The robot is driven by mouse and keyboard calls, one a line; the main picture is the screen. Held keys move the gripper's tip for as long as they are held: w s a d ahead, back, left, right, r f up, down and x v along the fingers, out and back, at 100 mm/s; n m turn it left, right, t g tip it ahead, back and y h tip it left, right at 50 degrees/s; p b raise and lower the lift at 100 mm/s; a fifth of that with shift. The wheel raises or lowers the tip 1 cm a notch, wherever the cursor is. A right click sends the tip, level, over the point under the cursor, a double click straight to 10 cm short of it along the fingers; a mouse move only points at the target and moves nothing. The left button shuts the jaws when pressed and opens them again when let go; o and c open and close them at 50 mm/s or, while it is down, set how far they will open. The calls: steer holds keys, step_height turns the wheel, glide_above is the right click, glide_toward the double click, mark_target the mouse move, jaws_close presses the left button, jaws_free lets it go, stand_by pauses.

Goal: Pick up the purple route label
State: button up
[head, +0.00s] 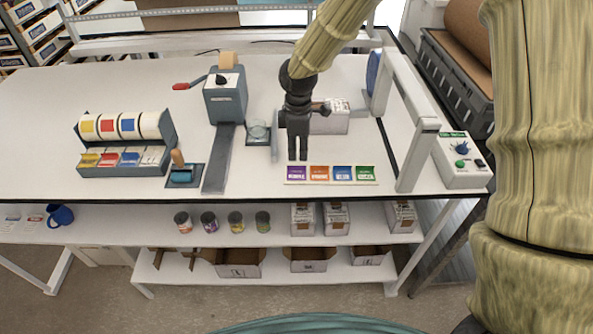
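The purple route label (297,173) lies at the left end of a pale strip near the table's front edge. Orange (319,173), blue (342,173) and green (364,173) labels sit in a row to its right. My gripper (298,158) points down just above and behind the purple label in the head view. Its two dark fingers are close together, with nothing visible between them. I cannot tell the exact height of the fingertips over the label, or whether they are fully closed.
A grey tape dispenser (226,95) and a rack of coloured label rolls (125,138) stand to the left. A white box (330,120) is behind my gripper. A white frame (411,150) and a control box (461,160) stand to the right.

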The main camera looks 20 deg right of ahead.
mark_target(298, 169)
steer(key=shift+s+f+p, duration=0.2)
steer(key=shift+p, duration=0.1)
steer(key=shift+w+f+p, duration=0.15)
steer(key=shift+f+p, duration=0.85)
steer(key=shift+f, duration=1.35)
jaws_close()
steer(key=shift+r, duration=0.2)
